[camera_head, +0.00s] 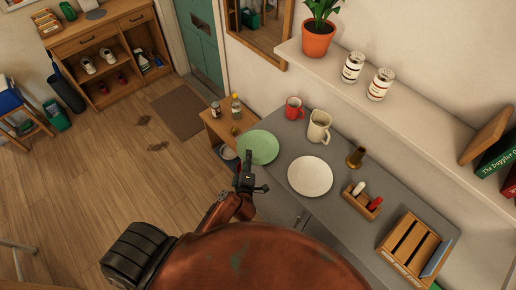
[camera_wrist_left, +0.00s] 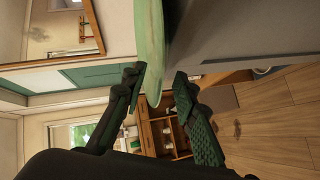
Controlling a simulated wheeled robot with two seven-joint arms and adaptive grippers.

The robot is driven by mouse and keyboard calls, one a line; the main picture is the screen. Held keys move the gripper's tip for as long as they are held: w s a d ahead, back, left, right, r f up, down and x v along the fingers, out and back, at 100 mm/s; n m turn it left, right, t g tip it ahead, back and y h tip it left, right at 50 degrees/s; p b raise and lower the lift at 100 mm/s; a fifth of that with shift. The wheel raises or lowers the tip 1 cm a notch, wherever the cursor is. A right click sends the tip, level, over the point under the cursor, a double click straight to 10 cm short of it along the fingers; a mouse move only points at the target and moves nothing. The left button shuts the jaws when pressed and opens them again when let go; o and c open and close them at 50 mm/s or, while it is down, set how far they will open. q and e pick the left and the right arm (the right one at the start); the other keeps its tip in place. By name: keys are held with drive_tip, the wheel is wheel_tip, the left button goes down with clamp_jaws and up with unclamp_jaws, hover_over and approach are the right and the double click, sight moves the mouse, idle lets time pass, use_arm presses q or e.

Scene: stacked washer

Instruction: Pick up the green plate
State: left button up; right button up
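The green plate (camera_head: 258,147) lies on the grey counter (camera_head: 340,228) at its left end, with its rim reaching the counter's edge. My left gripper (camera_head: 248,168) is at the plate's near rim. In the left wrist view, the plate (camera_wrist_left: 150,48) shows edge-on, with its rim between the two fingers of my left gripper (camera_wrist_left: 159,78). The left finger is close to the plate; whether it touches, I cannot tell. A gap shows between the plate and the right finger. My right gripper is not in view.
A white plate (camera_head: 310,176) lies right of the green one. A red mug (camera_head: 293,108), a cream pitcher (camera_head: 319,127), a brass vessel (camera_head: 355,157) and a wooden rack (camera_head: 408,247) stand on the counter. A small wooden table (camera_head: 219,125) with bottles adjoins the left. Open floor lies left.

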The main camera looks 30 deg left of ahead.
use_arm(q)
drive_tip(key=shift+w+a+f, duration=0.1)
drive_tip(key=shift+w+a, duration=0.05)
drive_tip(key=shift+w, duration=0.15)
clamp_jaws()
idle(0.5)
